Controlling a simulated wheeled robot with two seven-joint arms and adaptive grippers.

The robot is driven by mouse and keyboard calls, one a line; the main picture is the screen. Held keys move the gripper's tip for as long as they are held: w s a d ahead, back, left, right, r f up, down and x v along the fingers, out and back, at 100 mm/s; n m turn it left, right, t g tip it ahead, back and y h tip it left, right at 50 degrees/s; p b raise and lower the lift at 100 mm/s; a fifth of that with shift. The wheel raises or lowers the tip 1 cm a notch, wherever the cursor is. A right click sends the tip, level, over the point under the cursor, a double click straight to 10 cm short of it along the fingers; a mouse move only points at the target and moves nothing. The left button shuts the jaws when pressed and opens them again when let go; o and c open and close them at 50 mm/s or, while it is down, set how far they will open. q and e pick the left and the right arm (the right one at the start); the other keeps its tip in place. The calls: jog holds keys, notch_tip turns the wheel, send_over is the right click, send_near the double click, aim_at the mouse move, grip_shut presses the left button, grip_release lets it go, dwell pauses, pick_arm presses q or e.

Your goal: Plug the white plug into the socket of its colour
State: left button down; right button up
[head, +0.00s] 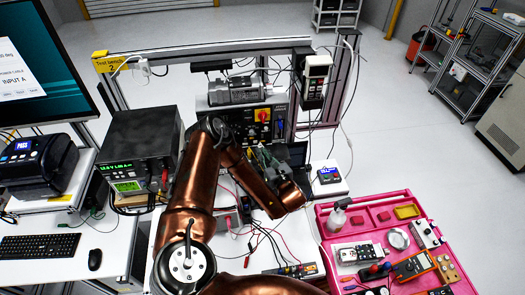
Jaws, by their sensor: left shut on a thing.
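My left arm reaches over the bench, and its dark gripper (268,160) is in front of the drive panel. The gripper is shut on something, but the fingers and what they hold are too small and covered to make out. The black drive panel (279,128) has a red and yellow switch (263,115) and small sockets whose colours I cannot tell apart; my arm hides part of it. I cannot clearly pick out the white plug. A white cable (346,125) hangs at the right of the frame. My right gripper is out of view.
A grey motor (240,91) sits above the panel, and a handheld unit (315,80) hangs beside it. A bench instrument (140,150) stands at left. A pink tray (330,243) with tools lies at right. Test leads (262,235) cross the white bench.

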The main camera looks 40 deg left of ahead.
pick_arm(q)
jog(key=shift+f, duration=0.15)
dwell(0.3)
jog(key=shift+f, duration=0.75)
jog(key=shift+p, duration=0.4)
dwell(0.7)
jog(key=shift+p, duration=0.3)
dwell(0.5)
jog(key=shift+f, duration=0.2)
dwell(0.4)
jog(key=c, duration=1.9)
grip_release()
